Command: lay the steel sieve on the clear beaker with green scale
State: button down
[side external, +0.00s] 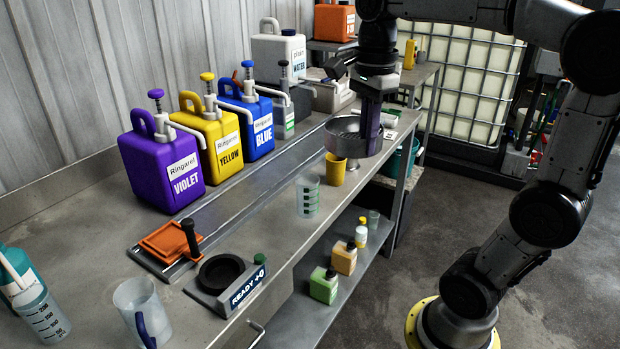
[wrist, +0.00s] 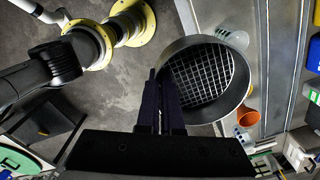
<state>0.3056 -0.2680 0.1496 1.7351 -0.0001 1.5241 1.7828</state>
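The steel sieve (side external: 343,142) is a round metal pan with a mesh floor; the wrist view shows its grid inside the dark wall (wrist: 203,72). My gripper (side external: 370,146) points down with its fingers closed on the sieve's rim, at the side away from the jugs; the fingers (wrist: 163,88) also show in the wrist view. The sieve hangs roughly level above the bench's front part, behind the yellow cup. The clear beaker with green scale (side external: 307,195) stands upright on the bench, nearer the camera and left of the sieve, its top uncovered.
A yellow-orange cup (side external: 335,169) stands between beaker and sieve. Violet (side external: 165,165), yellow (side external: 212,145) and blue (side external: 248,125) pump jugs line the wall. A black round pad (side external: 221,273), an orange tray (side external: 175,240) and a clear jug (side external: 141,310) are nearer. Bottles sit on the lower shelf.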

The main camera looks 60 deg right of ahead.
jog(key=w+d+f, duration=0.1)
jog(key=w, duration=0.1)
jog(key=w+d+f, duration=0.1)
jog(key=w, duration=0.2)
jog(key=w+f, duration=0.2)
jog(key=w, duration=0.1)
jog(key=shift+w+d, duration=0.15)
jog(key=shift+d, duration=0.25)
jog(key=w+d+f, duration=0.1)
jog(key=w+f, duration=0.3)
jog(key=f, duration=0.5)
jog(key=shift+w+d, duration=0.25)
jog(key=shift+w, duration=0.1)
jog(key=shift+f, duration=0.55)
jog(key=c, duration=1.1)
grip_release()
